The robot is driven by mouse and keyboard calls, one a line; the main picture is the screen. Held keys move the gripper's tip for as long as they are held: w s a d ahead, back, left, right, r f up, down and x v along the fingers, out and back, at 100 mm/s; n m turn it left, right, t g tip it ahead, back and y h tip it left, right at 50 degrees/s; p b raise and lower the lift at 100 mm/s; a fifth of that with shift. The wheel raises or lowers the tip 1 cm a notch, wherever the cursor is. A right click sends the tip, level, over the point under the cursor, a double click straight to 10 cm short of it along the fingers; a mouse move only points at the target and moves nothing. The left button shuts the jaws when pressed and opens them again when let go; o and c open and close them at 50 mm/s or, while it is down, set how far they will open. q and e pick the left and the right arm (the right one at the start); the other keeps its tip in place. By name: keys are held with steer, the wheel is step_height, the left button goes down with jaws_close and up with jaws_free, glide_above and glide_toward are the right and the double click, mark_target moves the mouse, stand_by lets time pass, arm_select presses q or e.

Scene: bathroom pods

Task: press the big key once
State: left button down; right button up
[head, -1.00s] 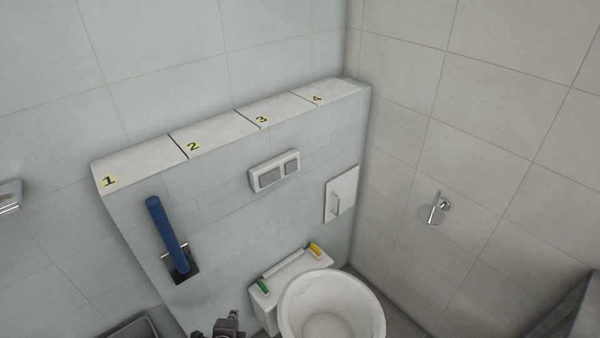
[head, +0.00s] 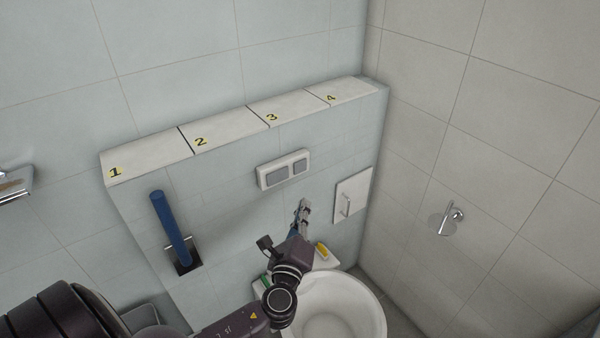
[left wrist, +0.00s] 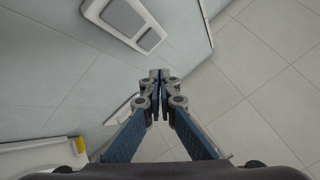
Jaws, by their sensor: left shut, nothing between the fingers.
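The flush plate (head: 284,170) is a white panel on the pale tiled wall with two grey keys side by side. The big key (head: 273,178) is the left one, and the small key (head: 300,166) is the right one. In the left wrist view the plate is at the top, with the big key (left wrist: 123,17) upper left of the small key (left wrist: 150,40). My left gripper (head: 303,206) is shut and empty, below and slightly right of the plate in the head view. Its fingertips (left wrist: 160,74) appear apart from the plate. My right gripper is not in view.
The white toilet (head: 372,308) stands below, with a yellow piece (head: 322,251) and a partly hidden green piece behind its bowl. A hatch (head: 354,191) with a handle is to the right. A blue padded bar (head: 168,225) juts out at left. A numbered ledge (head: 150,157) runs above.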

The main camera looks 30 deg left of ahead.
arm_select(q)
glide_toward(286, 173)
steer(key=shift+t, duration=0.3)
steer(key=shift+d+b+x, duration=0.2)
steer(key=shift+b+x, duration=0.05)
steer(key=shift+x, duration=1)
steer(key=shift+d+b+x, duration=0.15)
steer(key=shift+b+x, duration=0.05)
steer(key=shift+x, duration=1)
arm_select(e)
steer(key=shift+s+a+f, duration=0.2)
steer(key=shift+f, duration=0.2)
arm_select(q)
steer(key=shift+w+f, duration=0.15)
steer(key=shift+a, duration=0.15)
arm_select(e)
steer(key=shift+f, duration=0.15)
arm_select(q)
steer(key=shift+a+f, duration=0.15)
steer(key=shift+a, duration=0.15)
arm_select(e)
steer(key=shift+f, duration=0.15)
